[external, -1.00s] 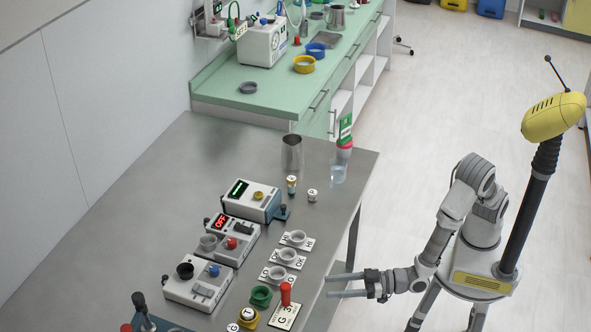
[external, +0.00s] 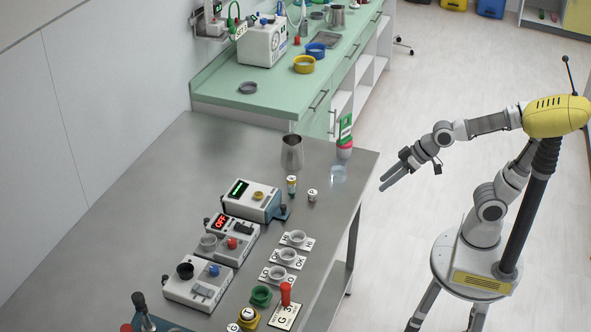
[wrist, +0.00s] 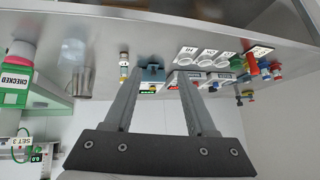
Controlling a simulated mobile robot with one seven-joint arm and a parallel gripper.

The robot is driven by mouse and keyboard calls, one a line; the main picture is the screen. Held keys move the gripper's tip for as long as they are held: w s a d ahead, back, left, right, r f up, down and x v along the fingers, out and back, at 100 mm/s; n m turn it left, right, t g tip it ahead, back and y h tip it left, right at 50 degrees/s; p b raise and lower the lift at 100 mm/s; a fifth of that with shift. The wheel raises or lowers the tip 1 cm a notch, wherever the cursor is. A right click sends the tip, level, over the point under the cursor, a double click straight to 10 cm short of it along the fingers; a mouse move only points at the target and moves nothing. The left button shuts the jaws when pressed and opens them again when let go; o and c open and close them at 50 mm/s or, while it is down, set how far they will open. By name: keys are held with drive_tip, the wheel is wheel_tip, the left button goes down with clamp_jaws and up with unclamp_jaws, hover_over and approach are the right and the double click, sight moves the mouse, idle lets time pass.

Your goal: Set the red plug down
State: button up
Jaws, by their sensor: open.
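In the wrist view a red upright piece, which looks like the same plug (wrist: 252,67), shows at the right. My gripper (external: 382,184) is open and empty, off the table's right edge and well away from the plug. In the wrist view its two fingers (wrist: 158,78) are spread with nothing between them.
Several cards with grey rings (external: 288,255) lie beyond the plug. A green ring (external: 261,296) and a yellow holder (external: 250,320) are beside it. Instrument boxes (external: 197,285) stand to the left. A metal jug (external: 292,152) stands at the far end; the table's left part is bare.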

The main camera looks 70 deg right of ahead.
drive_tip(key=shift+o, duration=0.3)
drive_tip(key=s+d+m+g+h, duration=0.1)
drive_tip(key=s+d+g+h, duration=0.1)
drive_tip(key=s+d, duration=0.6)
drive_tip(key=shift+s+d+f, duration=0.2)
drive_tip(key=shift+s+d, duration=0.05)
drive_tip(key=shift+s, duration=0.45)
drive_tip(key=shift+o, duration=0.7)
drive_tip(key=shift+s+d+h, duration=0.25)
drive_tip(key=shift+s+h, duration=0.05)
drive_tip(key=shift+s, duration=0.15)
drive_tip(key=shift+w, duration=0.1)
